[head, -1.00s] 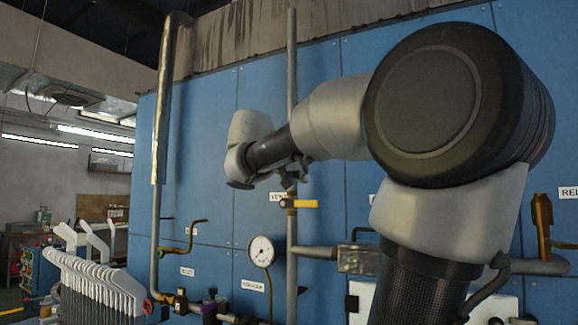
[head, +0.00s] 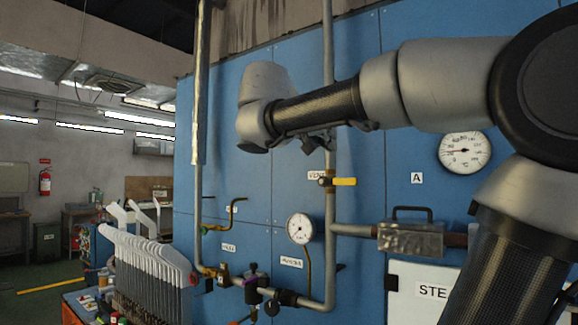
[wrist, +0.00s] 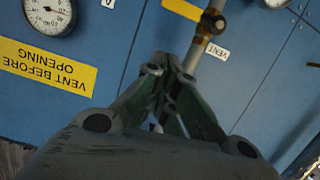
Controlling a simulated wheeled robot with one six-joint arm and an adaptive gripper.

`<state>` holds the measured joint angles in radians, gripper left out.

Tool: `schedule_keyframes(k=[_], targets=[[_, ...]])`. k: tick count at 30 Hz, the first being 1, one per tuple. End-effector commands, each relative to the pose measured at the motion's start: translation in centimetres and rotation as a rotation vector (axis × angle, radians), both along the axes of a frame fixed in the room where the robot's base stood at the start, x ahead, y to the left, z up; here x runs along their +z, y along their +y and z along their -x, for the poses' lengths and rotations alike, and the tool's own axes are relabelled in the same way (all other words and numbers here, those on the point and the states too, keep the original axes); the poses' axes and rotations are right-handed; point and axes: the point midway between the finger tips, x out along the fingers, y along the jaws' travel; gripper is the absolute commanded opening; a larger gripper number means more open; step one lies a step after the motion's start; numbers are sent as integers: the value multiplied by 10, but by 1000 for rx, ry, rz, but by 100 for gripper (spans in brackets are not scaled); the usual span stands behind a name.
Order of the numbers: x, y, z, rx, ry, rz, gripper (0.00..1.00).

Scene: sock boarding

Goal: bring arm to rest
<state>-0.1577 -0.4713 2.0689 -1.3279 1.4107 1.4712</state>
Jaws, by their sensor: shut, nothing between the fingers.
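My arm stretches across the right and upper middle of the head view, its forearm roughly level in front of the blue panel. My gripper (wrist: 168,68) shows in the wrist view with its fingertips together and nothing between them. The fingers appear in front of the blue panel (wrist: 105,25), close in the picture to a grey pipe with a brass fitting (wrist: 211,22). I cannot tell whether they touch it. In the head view the fingers cannot be made out clearly near the wrist end of the arm.
The blue panel (head: 370,205) carries pipes, a yellow-handled vent valve (head: 344,182), a gauge (head: 299,228) and a larger gauge (head: 464,151). White sock boards (head: 150,255) stand in a row at lower left. Open floor (head: 40,265) lies further left.

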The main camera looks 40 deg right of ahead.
Motion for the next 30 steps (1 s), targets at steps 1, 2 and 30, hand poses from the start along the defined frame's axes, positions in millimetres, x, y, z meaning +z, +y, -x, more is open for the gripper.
schedule_keyframes(k=[1, 2, 30], targets=[[0, 0, 0, 0, 0, 0, 0], [0, 0, 0, 0, 0, 0, 0], [-369, 137, 89, 1115, 796, -658, 0]])
